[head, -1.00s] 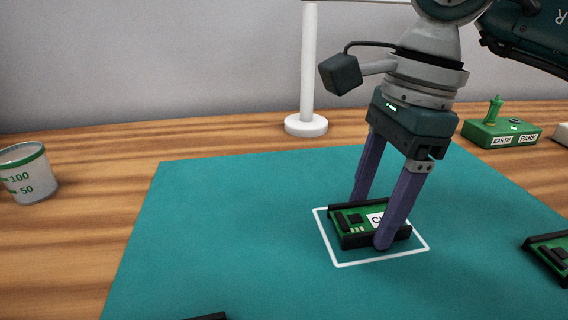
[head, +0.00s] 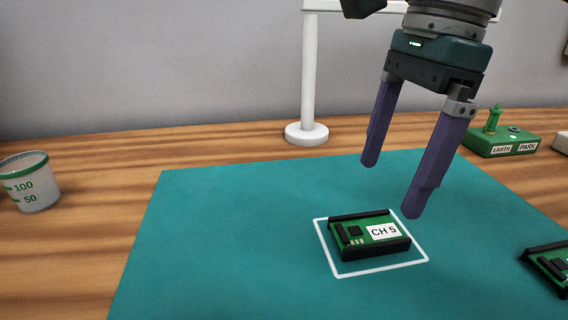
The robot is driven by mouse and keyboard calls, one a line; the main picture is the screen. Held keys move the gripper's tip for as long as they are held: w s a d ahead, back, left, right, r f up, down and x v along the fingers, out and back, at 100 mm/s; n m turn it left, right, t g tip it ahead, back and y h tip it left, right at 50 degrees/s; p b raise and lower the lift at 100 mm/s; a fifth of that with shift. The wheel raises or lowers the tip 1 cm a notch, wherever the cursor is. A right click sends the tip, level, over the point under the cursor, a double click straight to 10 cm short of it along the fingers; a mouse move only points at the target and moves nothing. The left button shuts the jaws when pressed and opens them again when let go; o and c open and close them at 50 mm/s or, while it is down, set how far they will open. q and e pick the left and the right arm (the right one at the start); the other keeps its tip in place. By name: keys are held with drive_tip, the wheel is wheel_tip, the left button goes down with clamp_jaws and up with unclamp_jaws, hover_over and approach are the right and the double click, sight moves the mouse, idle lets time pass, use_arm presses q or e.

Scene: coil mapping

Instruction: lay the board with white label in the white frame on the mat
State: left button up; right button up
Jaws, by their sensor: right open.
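The green board with the white label (head: 383,232), marked "CH 5", lies flat inside the white frame (head: 384,270) on the teal mat (head: 220,240). It has black rails along two edges and sits apart from my fingers. My right gripper (head: 391,190) is open and empty, above and slightly behind the board, with its purple fingers spread. My left gripper is not in view.
Another green board (head: 550,266) with black edges is at the right side of the mat, cut off by the picture edge. A measuring cup (head: 30,182) stands at left. A white stand (head: 307,132) and a green EARTH/PARK box (head: 500,141) stand behind the mat.

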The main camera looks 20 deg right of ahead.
drive_tip(key=r, duration=0.5)
drive_tip(key=shift+s+d+r, duration=0.15)
drive_tip(key=shift+d+r, duration=0.05)
drive_tip(key=shift+d, duration=0.2)
